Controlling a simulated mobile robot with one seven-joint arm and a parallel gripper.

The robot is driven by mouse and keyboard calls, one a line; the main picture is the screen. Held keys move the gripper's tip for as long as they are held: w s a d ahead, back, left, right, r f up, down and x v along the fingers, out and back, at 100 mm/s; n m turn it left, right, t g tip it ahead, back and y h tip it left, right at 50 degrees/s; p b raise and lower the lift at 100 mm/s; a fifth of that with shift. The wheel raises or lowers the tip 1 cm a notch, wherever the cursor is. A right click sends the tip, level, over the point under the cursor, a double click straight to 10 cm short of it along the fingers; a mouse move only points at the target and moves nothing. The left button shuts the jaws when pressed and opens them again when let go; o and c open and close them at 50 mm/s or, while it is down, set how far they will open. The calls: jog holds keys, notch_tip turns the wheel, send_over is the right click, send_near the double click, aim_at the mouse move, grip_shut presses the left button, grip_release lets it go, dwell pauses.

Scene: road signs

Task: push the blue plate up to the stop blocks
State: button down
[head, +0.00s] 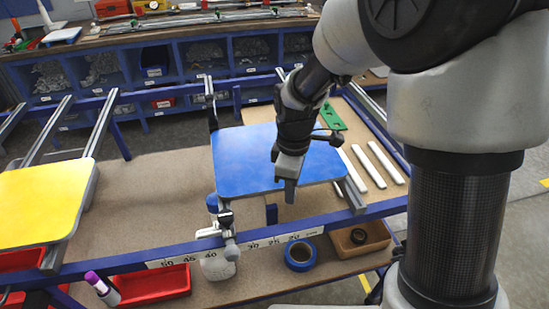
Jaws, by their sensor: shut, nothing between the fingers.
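The blue plate (240,160) lies flat across metal rails on a blue frame, in the middle of the head view. My gripper (289,192) is shut and empty, pointing down at the plate's near edge. Its fingertips overlap that edge in the picture; I cannot tell whether they touch it. My wrist hides part of the plate's right half. A dark upright part (211,112) stands by the plate's far left corner. I cannot tell for sure which parts are the stop blocks.
A yellow plate (40,205) lies on rails at the left. White bars (368,166) and a green part (331,117) lie right of the blue plate. A clamp (228,222) sits at the front rail. Blue tape (300,254) and a red bin (155,285) are on the lower shelf.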

notch_tip(320, 180, up, 8)
jog(key=s+p, duration=0.2)
jog(key=p, duration=0.4)
jog(key=shift+d, duration=0.25)
dwell(0.5)
jog(key=s+d+r+m+t+p, duration=0.1)
jog(key=s+d+r+m+t, duration=0.1)
jog(key=s+d+r+m, duration=0.1)
jog(key=s+d+r+m+t+p, duration=0.1)
jog(key=s+d+r+m, duration=0.3)
jog(key=r+m, duration=0.3)
jog(key=s+d+r+m+t, duration=0.2)
jog(key=s+d+r+m, duration=0.2)
jog(key=r, duration=0.6)
jog(key=shift+s+d+m+t+p, duration=0.2)
jog(key=shift+s+m+t+p, duration=0.15)
jog(key=shift+s+m, duration=0.45)
